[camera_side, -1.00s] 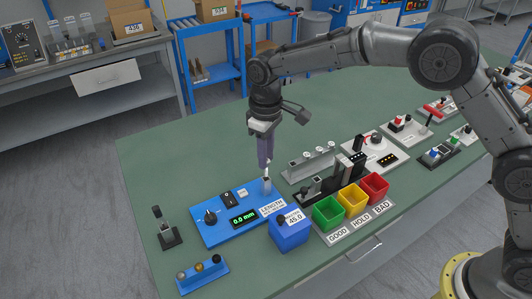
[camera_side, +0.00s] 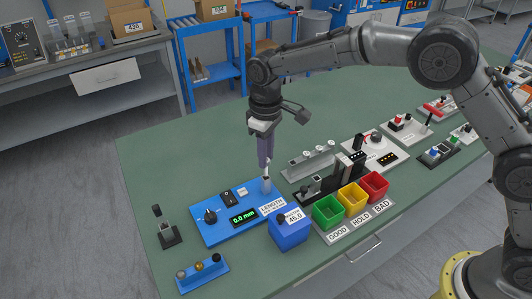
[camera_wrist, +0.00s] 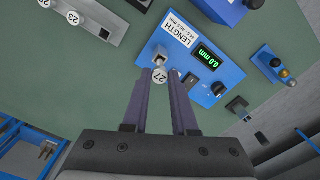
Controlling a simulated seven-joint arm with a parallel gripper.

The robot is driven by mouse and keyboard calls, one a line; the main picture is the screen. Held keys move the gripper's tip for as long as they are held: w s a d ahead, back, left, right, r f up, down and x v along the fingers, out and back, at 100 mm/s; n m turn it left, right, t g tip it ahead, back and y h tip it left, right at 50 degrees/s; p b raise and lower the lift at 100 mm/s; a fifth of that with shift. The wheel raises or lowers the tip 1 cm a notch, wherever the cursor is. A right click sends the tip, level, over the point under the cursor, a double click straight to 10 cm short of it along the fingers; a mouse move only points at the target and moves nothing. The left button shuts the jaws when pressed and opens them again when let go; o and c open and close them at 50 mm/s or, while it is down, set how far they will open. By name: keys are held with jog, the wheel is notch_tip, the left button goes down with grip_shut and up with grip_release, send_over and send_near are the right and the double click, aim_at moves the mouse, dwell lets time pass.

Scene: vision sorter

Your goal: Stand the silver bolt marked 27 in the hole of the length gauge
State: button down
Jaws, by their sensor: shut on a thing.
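My gripper (camera_side: 266,164) points down over the right end of the blue length gauge (camera_side: 209,233). In the wrist view my gripper (camera_wrist: 160,73) is shut on the silver bolt (camera_wrist: 159,77), whose round head is marked 27. The bolt (camera_side: 267,173) looks upright in the side view, just above or at the small grey post (camera_side: 266,186) of the gauge. The hole is hidden, so I cannot tell whether the bolt's tip is in it. The gauge display (camera_wrist: 207,58) reads 0.0 mm.
A blue box (camera_side: 290,236) stands in front of the gauge. Green (camera_side: 327,214), yellow (camera_side: 352,200) and red (camera_side: 374,187) bins stand to its right. A grey rack (camera_side: 311,163) with numbered bolts lies behind.

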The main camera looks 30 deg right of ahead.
jog(key=shift+f, duration=1.7)
jog(key=shift+c, duration=1.1)
grip_release()
jog(key=shift+r, duration=4)
